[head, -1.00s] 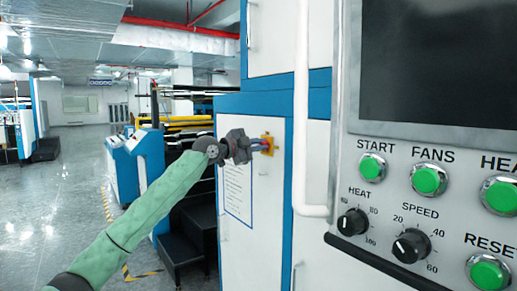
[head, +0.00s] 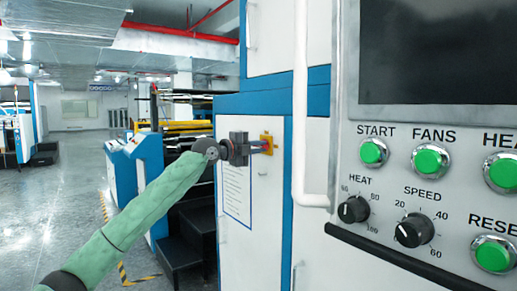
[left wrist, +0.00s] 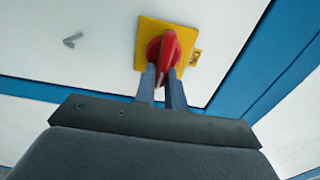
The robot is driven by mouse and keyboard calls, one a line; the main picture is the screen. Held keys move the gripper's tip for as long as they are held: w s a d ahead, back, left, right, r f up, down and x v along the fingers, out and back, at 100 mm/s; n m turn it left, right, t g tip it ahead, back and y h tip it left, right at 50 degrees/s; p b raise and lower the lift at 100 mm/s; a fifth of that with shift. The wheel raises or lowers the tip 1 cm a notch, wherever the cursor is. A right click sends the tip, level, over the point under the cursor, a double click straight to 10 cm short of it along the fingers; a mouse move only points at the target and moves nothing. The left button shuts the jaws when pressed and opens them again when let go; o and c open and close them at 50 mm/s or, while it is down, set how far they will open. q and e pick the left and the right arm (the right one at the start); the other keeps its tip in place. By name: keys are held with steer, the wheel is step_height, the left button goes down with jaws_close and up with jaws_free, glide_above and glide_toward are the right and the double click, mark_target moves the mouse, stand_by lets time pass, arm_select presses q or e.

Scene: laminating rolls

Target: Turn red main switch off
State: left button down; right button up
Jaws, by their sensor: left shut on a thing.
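The red main switch (head: 269,145) sits on a yellow plate (head: 266,137) on the front of the white and blue cabinet. In the left wrist view, the red handle (left wrist: 167,48) stands out from the yellow plate (left wrist: 186,28), with a small label at the plate's right edge. My left gripper (head: 262,146) reaches it from the left. Its two fingers (left wrist: 164,75) lie on either side of the red handle and are shut on it. The fingers hide part of the handle. My right gripper is not in view.
A control panel with green buttons (head: 373,152) and black knobs (head: 413,230) fills the right side. A white vertical rail (head: 301,110) stands between it and the switch. A printed sheet (head: 237,190) is on the cabinet door. Open floor (head: 40,220) lies to the left.

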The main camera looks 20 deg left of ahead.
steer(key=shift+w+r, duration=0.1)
arm_select(q)
steer(key=c, duration=1.5)
jaws_free()
steer(key=shift+f, duration=0.1)
steer(key=shift+o, duration=0.2)
